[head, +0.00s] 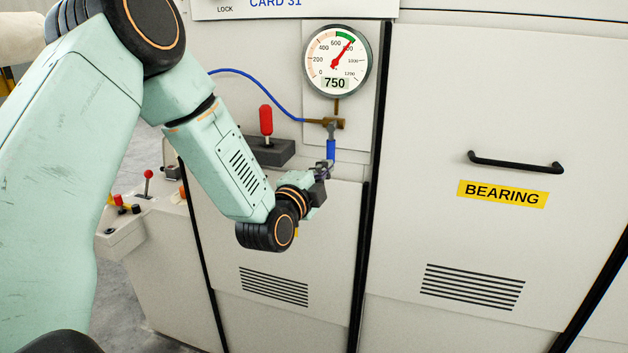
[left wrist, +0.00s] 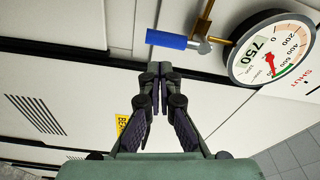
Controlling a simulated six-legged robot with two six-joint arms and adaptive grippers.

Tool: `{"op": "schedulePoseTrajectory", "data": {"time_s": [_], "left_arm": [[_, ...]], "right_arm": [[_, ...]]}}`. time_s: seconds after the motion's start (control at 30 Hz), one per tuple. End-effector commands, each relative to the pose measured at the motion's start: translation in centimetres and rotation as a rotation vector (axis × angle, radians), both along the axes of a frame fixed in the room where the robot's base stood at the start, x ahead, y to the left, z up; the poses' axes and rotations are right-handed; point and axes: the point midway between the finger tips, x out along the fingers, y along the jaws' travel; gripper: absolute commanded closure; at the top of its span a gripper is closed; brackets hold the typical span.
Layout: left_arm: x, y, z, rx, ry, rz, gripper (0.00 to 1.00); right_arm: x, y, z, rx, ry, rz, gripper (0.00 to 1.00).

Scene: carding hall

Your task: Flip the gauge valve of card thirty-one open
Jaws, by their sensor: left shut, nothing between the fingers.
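The gauge valve is a small brass body (head: 333,123) under the round gauge (head: 338,60), with a blue-sleeved lever (head: 331,150) pointing straight down. In the left wrist view the blue lever (left wrist: 166,39) lies across the top, just beyond the fingertips. The gauge reads 750, its red needle pointing up and right; its dial also shows in the left wrist view (left wrist: 270,48). My left gripper (head: 326,168) is shut and empty, its tips close to the lever's lower end. Whether they touch it is unclear. My right gripper is not in view.
A blue hose (head: 258,80) runs left from the valve. A red-knobbed lever (head: 266,120) stands on a dark block (head: 268,151) left of it. The BEARING door has a black handle (head: 515,163). Red "SHUT" lettering (left wrist: 291,109) shows beside the gauge.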

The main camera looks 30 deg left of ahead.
Motion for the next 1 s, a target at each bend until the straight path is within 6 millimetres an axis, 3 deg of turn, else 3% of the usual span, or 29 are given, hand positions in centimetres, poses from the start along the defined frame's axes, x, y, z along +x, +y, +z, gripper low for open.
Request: {"op": "schedulePoseTrajectory", "data": {"time_s": [0.2, 0.37, 1.0], "left_arm": [[-3.6, -0.4, -0.2, -0.001, 0.001, 0.000, 1.00], [-5.2, -0.6, -0.2, 0.001, 0.000, -0.001, 1.00], [-5.6, -0.7, -0.2, 0.004, 0.000, -0.003, 1.00]], "right_arm": [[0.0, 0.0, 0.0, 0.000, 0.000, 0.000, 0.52], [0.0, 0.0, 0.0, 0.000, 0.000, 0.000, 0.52], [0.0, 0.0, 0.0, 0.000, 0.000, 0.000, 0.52]]}}
